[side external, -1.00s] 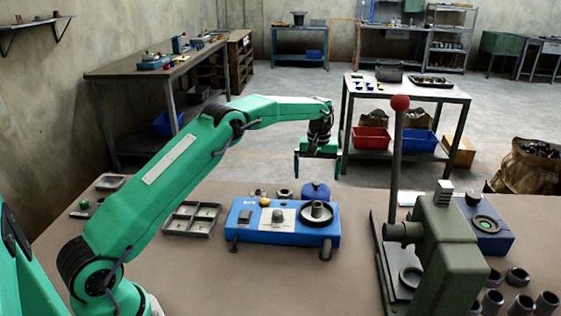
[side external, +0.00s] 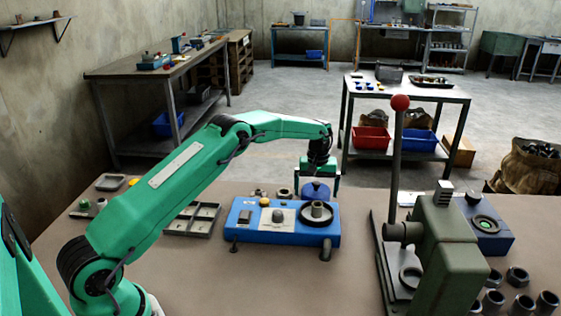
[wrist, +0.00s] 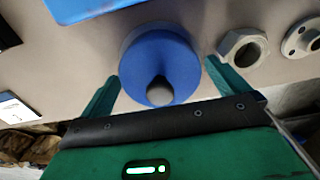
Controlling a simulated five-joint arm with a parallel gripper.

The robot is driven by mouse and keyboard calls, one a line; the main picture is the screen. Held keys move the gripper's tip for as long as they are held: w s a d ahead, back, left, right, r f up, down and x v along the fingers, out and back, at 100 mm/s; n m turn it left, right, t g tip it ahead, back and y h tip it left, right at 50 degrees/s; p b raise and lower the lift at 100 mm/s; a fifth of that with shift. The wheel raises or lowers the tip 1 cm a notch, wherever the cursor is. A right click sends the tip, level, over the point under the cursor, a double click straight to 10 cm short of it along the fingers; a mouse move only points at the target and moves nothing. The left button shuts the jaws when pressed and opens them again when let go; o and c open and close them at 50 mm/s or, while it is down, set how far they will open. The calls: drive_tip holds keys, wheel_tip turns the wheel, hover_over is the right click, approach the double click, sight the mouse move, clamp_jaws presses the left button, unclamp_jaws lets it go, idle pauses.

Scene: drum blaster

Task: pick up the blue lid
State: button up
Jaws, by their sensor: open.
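The blue lid (wrist: 160,62) is round with a grey knob on top, and it fills the middle of the wrist view. In the side external view the lid (side external: 316,190) stands on the bench just behind the blue machine. My gripper (wrist: 161,80) is open, with one green finger on each side of the lid and a gap visible to each. In the side external view my gripper (side external: 319,180) points down over the lid, its fingers around lid height. I cannot tell whether the fingertips touch the bench.
A hex nut (wrist: 243,47) lies close beside one finger, with a flanged ring (wrist: 303,38) beyond it. The blue machine (side external: 262,235) is close in front of the lid. A green press with a red-knobbed lever (side external: 398,150) stands to the right.

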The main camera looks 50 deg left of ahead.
sight(318, 185)
idle(0.5)
drive_tip(key=c, duration=0.9)
drive_tip(key=shift+r, duration=5)
drive_tip(key=shift+d, duration=0.15)
drive_tip(key=shift+s+d+r, duration=0.3)
drive_tip(key=shift+d, duration=0.15)
drive_tip(key=s+d+r, duration=0.1)
drive_tip(key=s+d, duration=0.1)
drive_tip(key=s, duration=0.1)
drive_tip(key=s+d+r, duration=0.1)
drive_tip(key=s+d, duration=0.1)
drive_tip(key=d, duration=0.1)
drive_tip(key=s+d+r, duration=0.1)
drive_tip(key=s+d, duration=0.2)
drive_tip(key=shift+s+d+r, duration=0.15)
drive_tip(key=shift+s+d, duration=0.1)
drive_tip(key=shift+s, duration=0.1)
drive_tip(key=shift+s+d, duration=0.3)
drive_tip(key=shift+s, duration=0.2)
